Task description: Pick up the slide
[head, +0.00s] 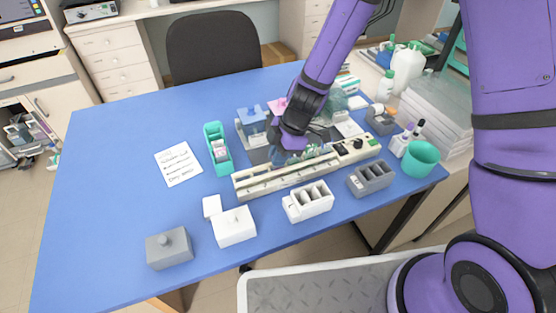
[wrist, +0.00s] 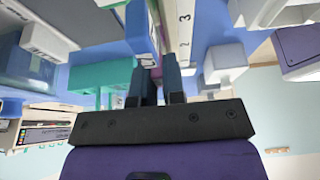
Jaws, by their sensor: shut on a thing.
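My gripper (wrist: 157,78) points away from the wrist camera, with its two dark fingers close together and shut on the slide. In the head view my gripper (head: 290,143) is low over the back edge of the long cream staining tray (head: 262,184), near the middle of the table. My arm and wrist hide much of what lies behind and under the fingers there.
A teal rack (head: 212,133) stands left of the gripper, beside a written sheet (head: 178,164). White (head: 308,203) and grey (head: 371,178) slotted containers stand in front of the tray. The blue table's (head: 100,180) left side is clear.

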